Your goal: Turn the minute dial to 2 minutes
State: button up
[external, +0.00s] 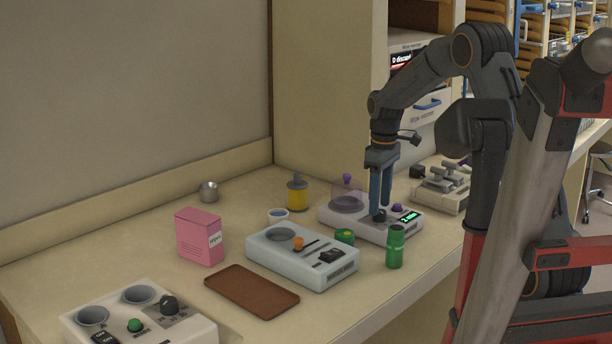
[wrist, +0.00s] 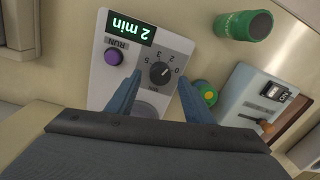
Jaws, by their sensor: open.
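The minute dial (wrist: 160,72) is a dark round knob on a pale grey machine (wrist: 95,95), with 0, 2, 3 and 5 marked around it and a light pointer line. The machine's green display (wrist: 132,28) reads "2 min". It also shows in the external view (external: 409,217). A purple RUN button (wrist: 113,56) sits beside the dial. My gripper (external: 380,207) points down over the machine at the dial. In the wrist view its two blue fingers (wrist: 158,88) are apart, one on each side below the dial. I see no finger touching the dial.
A green bottle (external: 395,246) and a green-lidded jar (external: 344,237) stand close to the machine. Another grey machine (external: 285,262) is to its left. A clear purple-knobbed cover (external: 347,190) stands at the machine's rear. A brown tray (external: 250,292) lies farther left.

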aim_at(380, 210)
notch_tip(380, 210, up, 6)
jog(key=shift+w+d+b, duration=0.1)
jog(key=shift+w+b, duration=0.05)
jog(key=shift+b, duration=0.45)
jog(key=s+d+f+m, duration=0.5)
jog(key=s+d, duration=0.5)
jog(key=s, duration=0.2)
jog(key=s+d+f+m+t, duration=0.1)
jog(key=s+d+f+m, duration=0.5)
jog(key=s+d, duration=0.5)
jog(key=shift+s+f, duration=0.65)
jog(key=shift+s, duration=0.45)
